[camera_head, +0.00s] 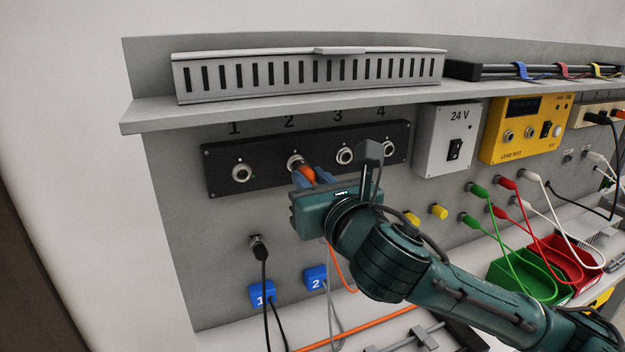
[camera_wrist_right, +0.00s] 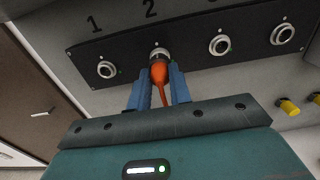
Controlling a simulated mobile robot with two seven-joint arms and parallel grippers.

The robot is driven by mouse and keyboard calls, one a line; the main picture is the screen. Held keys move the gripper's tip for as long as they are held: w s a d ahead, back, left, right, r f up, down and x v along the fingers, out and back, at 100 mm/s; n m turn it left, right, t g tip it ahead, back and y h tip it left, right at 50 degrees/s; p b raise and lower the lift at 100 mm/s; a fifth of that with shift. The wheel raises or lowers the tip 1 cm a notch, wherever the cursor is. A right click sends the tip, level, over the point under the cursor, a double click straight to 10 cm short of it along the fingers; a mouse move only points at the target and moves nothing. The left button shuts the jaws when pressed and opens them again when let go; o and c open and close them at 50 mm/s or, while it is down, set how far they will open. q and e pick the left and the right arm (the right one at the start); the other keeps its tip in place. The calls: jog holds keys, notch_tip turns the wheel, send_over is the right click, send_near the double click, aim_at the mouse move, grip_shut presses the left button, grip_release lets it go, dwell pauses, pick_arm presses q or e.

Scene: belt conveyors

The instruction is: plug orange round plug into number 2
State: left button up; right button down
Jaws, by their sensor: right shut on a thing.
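The orange round plug (camera_wrist_right: 159,72) is between the blue fingers of my right gripper (camera_wrist_right: 160,88), which is shut on it. The plug's front end meets round socket 2 (camera_wrist_right: 160,53) in the black panel (camera_head: 215,178). How deep it sits in the socket is hidden. In the head view the orange plug (camera_head: 306,174) shows at socket 2 (camera_head: 295,162), partly covered by my right gripper (camera_head: 305,178). An orange cable trails below the gripper. My left gripper is not in view.
Sockets 1 (camera_head: 242,173), 3 (camera_head: 345,155) and 4 (camera_head: 387,148) are empty. A 24 V box (camera_head: 436,150) and a yellow tester (camera_head: 510,150) are to the right. Below are blue tags (camera_head: 262,293), hanging cables, and green (camera_head: 515,284) and red bins (camera_head: 590,266).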

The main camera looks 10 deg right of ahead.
jog(key=shift+w+a, duration=0.1)
jog(key=shift+w, duration=0.3)
jog(key=c, duration=1.2)
grip_release()
